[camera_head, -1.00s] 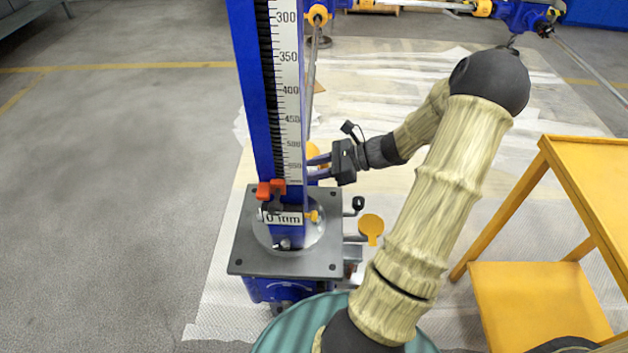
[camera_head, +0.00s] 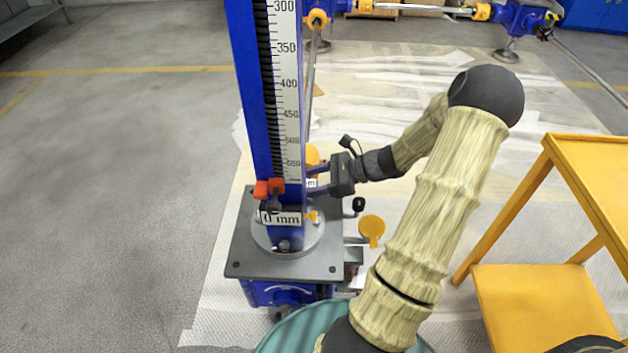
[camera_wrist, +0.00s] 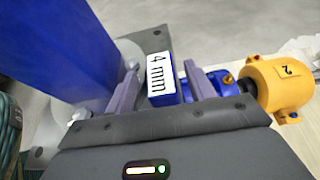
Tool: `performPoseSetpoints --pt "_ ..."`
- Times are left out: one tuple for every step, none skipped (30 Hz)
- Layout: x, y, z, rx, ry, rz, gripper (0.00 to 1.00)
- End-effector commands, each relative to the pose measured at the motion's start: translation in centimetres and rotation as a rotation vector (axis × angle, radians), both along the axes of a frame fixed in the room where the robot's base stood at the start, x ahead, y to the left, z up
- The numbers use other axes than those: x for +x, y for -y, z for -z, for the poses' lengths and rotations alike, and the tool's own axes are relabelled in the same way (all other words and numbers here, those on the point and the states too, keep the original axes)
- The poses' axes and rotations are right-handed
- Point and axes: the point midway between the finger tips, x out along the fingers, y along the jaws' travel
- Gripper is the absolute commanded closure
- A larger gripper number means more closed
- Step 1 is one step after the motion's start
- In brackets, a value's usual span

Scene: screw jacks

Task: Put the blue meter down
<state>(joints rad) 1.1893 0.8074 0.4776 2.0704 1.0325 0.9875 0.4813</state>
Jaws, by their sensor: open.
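A small blue block with a white "4 mm" label, which I take as the blue meter (camera_wrist: 163,95), stands between my fingers in the wrist view. My gripper (camera_wrist: 163,92) is open, with a gap showing on both sides of the block. In the head view my gripper (camera_head: 318,180) is just right of the tall blue scale column (camera_head: 262,110); only a bit of the white label (camera_head: 312,184) shows between the fingers. The blue block's base and what it rests on are hidden.
The tall column stands on a grey plate (camera_head: 255,258) with a "0 mm" label and red clips. A yellow motor marked "2" (camera_wrist: 280,85) is close right of my fingers. A yellow disc (camera_head: 372,228) is in front. A yellow trolley (camera_head: 530,300) stands right. The floor at left is clear.

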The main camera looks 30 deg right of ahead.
Motion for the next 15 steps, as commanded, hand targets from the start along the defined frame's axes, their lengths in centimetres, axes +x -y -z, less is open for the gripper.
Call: performPoseSetpoints --pt "0.0 0.0 0.0 0.000 0.000 0.000 0.46" --pt "0.0 0.0 -0.1 0.000 0.000 0.000 0.46" --pt "0.0 0.0 -0.2 -0.002 0.001 0.001 0.46" --pt "0.0 0.0 -0.3 -0.002 0.001 0.000 0.46" --pt "-0.1 0.2 -0.5 -0.002 0.001 0.001 0.46" --pt "-0.2 0.5 -0.7 -0.001 0.000 0.003 0.46" --pt "-0.4 0.7 -0.9 -0.001 0.000 0.003 0.46" --pt "-0.6 1.0 -1.1 -0.001 0.001 0.003 0.46" --pt "-0.9 1.4 -1.3 -0.001 0.001 0.003 0.46" --pt "-1.1 1.8 -1.6 -0.001 0.000 0.003 0.46" --pt "-1.4 2.2 -1.8 -0.001 0.000 0.004 0.46" --pt "-1.8 2.8 -2.1 -0.001 0.001 0.004 0.46" --pt "-2.1 3.3 -2.4 0.000 0.001 0.004 0.46" --pt "-2.4 3.8 -2.6 -0.001 -0.001 0.005 0.46" --pt "-2.8 4.4 -2.9 0.000 0.001 0.004 0.46"
